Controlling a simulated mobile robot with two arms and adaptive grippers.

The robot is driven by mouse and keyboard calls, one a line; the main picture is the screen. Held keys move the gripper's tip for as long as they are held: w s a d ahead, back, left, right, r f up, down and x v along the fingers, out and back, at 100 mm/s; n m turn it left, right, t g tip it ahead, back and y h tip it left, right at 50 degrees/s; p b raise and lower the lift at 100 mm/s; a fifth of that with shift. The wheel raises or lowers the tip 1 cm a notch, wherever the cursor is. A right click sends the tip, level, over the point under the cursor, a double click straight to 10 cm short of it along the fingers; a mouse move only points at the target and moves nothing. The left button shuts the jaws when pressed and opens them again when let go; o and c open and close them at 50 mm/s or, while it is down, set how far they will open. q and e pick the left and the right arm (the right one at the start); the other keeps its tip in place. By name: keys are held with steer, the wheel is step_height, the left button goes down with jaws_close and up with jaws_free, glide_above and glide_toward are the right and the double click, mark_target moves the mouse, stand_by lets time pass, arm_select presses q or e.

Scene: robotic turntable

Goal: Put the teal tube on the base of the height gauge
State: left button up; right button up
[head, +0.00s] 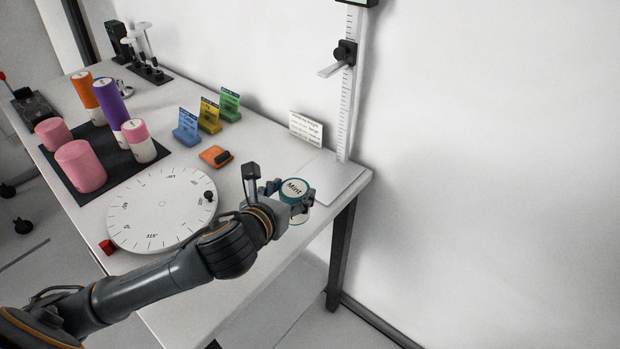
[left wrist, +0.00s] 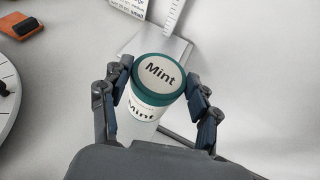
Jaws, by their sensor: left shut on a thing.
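The teal tube (head: 294,190) has a white lid area marked "Mint" and a teal rim. It also shows upright between my fingers in the left wrist view (left wrist: 160,78). My left gripper (head: 288,194) is shut on it, near the table's front right edge. The height gauge stands at the table's right end, with a flat white base (head: 328,178) and a tall ruled column (head: 351,100). In the head view the tube is left of and in front of the base. In the left wrist view the base (left wrist: 176,45) shows just beyond the tube. My right gripper is not in view.
A white round turntable (head: 160,210) is left of my gripper. An orange block (head: 215,156), several coloured card stands and a small sign (head: 306,128) stand behind. Coloured cylinders stand on a dark mat (head: 125,167). The gauge's arm (head: 332,69) is high above its bare base.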

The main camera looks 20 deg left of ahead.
arm_select(q)
steer(key=w+a+r+n+y+b, duration=0.1)
steer(key=w+a+r, duration=0.6)
steer(key=r, duration=0.2)
steer(key=w+d+f, duration=0.2)
steer(key=w+f, duration=0.1)
steer(key=f, duration=0.1)
steer(key=w+d+f+p, duration=0.1)
steer(key=w+d+f, duration=0.2)
steer(key=w+f, duration=0.1)
steer(key=w+d+f+p, duration=0.1)
steer(key=w+d+f, duration=0.2)
steer(key=f, duration=0.1)
steer(key=shift+w+f, duration=0.3)
steer(key=shift+f, duration=0.25)
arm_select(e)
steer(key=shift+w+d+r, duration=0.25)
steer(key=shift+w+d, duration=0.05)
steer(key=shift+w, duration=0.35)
arm_select(q)
steer(key=shift+f, duration=0.1)
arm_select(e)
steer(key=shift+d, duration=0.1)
arm_select(q)
steer(key=o, duration=1.3)
steer(key=shift+c, duration=0.2)
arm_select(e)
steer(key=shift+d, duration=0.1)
